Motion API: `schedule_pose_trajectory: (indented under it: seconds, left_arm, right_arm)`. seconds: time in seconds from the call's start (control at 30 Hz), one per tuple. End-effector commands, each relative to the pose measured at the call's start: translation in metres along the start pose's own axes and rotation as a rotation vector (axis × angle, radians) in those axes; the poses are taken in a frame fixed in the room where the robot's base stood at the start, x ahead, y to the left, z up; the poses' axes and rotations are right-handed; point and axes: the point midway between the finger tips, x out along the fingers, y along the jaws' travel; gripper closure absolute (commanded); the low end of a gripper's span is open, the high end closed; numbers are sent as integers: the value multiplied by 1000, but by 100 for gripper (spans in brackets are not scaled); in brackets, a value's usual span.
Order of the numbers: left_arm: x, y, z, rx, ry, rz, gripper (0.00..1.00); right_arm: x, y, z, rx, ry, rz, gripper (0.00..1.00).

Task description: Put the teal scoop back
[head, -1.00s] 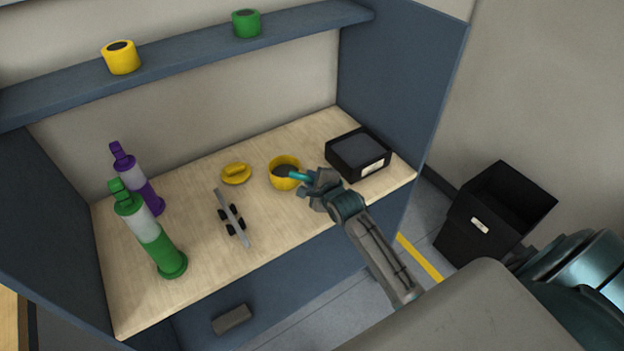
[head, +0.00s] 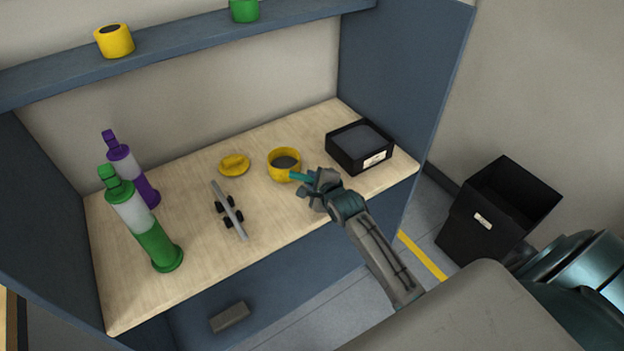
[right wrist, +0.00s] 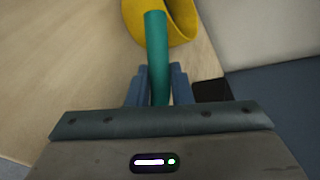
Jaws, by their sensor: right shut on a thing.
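The teal scoop shows as a short teal handle (head: 302,177) in the head view and as a teal rod (right wrist: 156,45) in the right wrist view. My right gripper (head: 311,181) is shut on this handle; its two fingers flank the rod in the right wrist view (right wrist: 160,82). The handle's far end overlaps the rim of a yellow cup (head: 271,167) with dark contents. The cup also shows in the right wrist view (right wrist: 183,28). The scoop's bowl is not visible, and I cannot tell whether it is inside the cup. My left gripper is not in view.
A yellow lid (head: 234,165) lies left of the cup. A black bin (head: 375,165) stands right of it. A grey bar on black supports (head: 229,210), a green bottle (head: 158,245) and a purple bottle (head: 143,188) stand left. The bench front (head: 190,280) is clear.

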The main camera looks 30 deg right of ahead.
Motion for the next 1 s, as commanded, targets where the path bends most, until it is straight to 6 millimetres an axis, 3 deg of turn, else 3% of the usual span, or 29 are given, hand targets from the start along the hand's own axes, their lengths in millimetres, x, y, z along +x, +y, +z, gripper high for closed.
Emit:
schedule_pose_trajectory:
  seconds: [0.43, 0.47, 0.57, 1.0]
  left_arm:
    - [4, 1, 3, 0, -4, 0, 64]
    - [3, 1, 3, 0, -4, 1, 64]
    - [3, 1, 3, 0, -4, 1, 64]
    - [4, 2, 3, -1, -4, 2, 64]
  right_arm:
    - [4, 8, -4, 0, -1, -1, 100]
    - [4, 7, -3, 0, -1, -1, 75]
    - [4, 7, -3, 0, -1, 0, 55]
    - [3, 11, -5, 2, 3, 7, 55]
